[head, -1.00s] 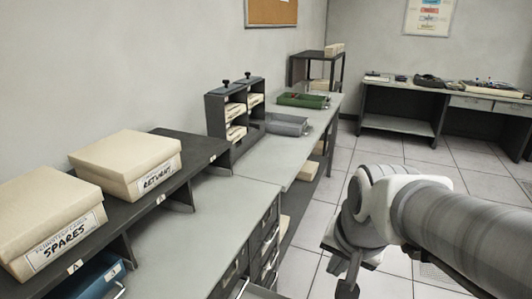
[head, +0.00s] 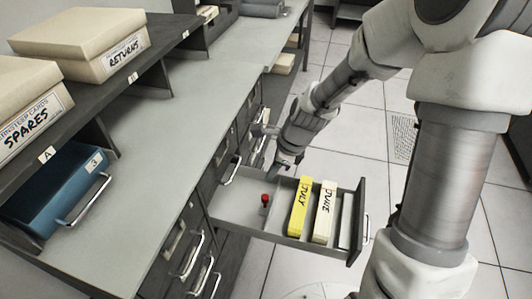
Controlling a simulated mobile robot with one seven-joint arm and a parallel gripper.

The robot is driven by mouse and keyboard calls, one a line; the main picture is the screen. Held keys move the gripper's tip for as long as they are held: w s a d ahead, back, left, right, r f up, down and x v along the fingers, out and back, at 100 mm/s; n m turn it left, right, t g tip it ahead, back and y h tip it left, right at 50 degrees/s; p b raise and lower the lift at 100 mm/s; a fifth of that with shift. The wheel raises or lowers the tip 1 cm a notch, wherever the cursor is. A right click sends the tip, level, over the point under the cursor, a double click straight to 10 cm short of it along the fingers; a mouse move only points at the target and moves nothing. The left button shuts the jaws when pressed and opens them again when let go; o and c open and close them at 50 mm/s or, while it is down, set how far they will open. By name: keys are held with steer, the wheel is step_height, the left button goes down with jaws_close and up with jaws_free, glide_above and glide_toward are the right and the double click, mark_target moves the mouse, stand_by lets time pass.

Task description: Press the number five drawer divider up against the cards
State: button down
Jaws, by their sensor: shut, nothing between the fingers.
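An open grey drawer (head: 262,232) sticks out to the right from the cabinet in the head view. In it stand a yellow card block marked JULY (head: 300,207) and a cream block marked JUNE (head: 325,211), side by side towards the drawer front. A small red-topped piece (head: 265,199) stands in the drawer left of the yellow block, with a gap between them; it may belong to the divider, but I cannot tell. No number five is readable. My gripper (head: 286,167) is shut and empty, pointing down near the drawer's far side, apart from the cards.
The grey counter (head: 170,140) runs along the left, with a shelf holding SPARES (head: 30,120) and RETURNS (head: 122,56) boxes. A blue drawer box (head: 60,190) sits below the shelf. Other closed drawers with metal handles (head: 187,255) are nearby. Tiled floor lies to the right.

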mark_target(303, 202)
steer(key=shift+m, duration=0.4)
steer(key=b+x, duration=0.9)
steer(key=x, duration=0.3)
steer(key=shift+w+a+f, duration=0.1)
steer(key=shift+a+f, duration=0.1)
steer(key=shift+d, duration=0.1)
steer(key=shift+s+d+p, duration=0.35)
steer(key=shift+s+d, duration=0.4)
steer(key=shift+d, duration=1.3)
steer(key=shift+s+d+p, duration=0.3)
steer(key=shift+s+d, duration=0.5)
steer(key=shift+d, duration=1.25)
steer(key=shift+s+d+p, duration=0.35)
steer(key=shift+s+d, duration=0.4)
steer(key=shift+d, duration=1.3)
steer(key=shift+a, duration=0.1)
steer(key=shift+w, duration=0.1)
